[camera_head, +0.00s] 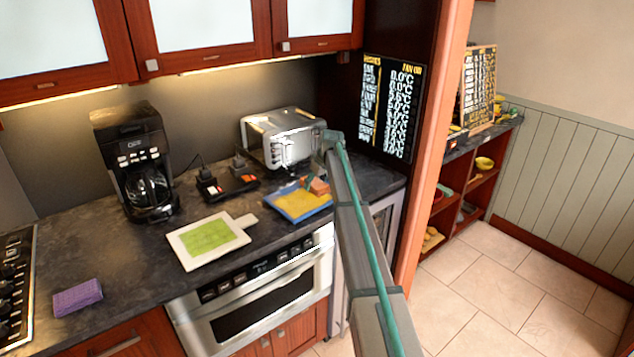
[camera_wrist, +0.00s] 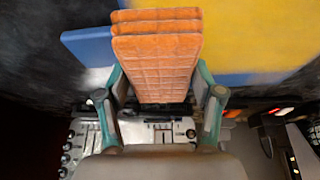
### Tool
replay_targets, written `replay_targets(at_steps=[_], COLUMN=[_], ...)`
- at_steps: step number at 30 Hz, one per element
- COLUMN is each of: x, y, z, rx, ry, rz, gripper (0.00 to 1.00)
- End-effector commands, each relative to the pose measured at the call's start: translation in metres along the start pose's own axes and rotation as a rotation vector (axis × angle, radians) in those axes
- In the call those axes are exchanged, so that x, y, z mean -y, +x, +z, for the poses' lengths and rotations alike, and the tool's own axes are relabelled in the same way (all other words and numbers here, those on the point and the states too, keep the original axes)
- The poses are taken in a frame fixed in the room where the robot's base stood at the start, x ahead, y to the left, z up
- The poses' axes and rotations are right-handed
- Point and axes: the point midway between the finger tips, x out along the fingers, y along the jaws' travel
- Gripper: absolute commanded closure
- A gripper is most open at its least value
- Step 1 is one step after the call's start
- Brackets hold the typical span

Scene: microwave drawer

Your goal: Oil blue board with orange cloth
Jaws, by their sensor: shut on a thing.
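The blue board (camera_head: 278,208) lies on the dark counter at the right, in front of the toaster, with a yellow area on its top. It also shows at the top of the wrist view (camera_wrist: 92,48). My gripper (camera_wrist: 160,95) is shut on the folded orange cloth (camera_wrist: 158,62), one finger on each side. In the head view the orange cloth (camera_head: 317,186) is at the right part of the board, partly hidden by my arm. I cannot tell whether the cloth touches the board.
A white board with a green area (camera_head: 208,239) lies left of the blue board. A purple cloth (camera_head: 78,297) lies at the front left. A coffee maker (camera_head: 135,160), black sockets (camera_head: 228,182) and a toaster (camera_head: 285,135) stand behind. The microwave drawer (camera_head: 265,300) is below the counter edge.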

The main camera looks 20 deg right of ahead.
Motion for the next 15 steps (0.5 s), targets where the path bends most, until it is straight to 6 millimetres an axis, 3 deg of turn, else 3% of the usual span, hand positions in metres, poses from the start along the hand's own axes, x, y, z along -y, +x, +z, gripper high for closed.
replay_targets(at_steps=[15], x=[0.025], y=[0.0], z=[0.002], rx=[0.0], ry=[-0.001], rz=[-0.001], gripper=[0.78])
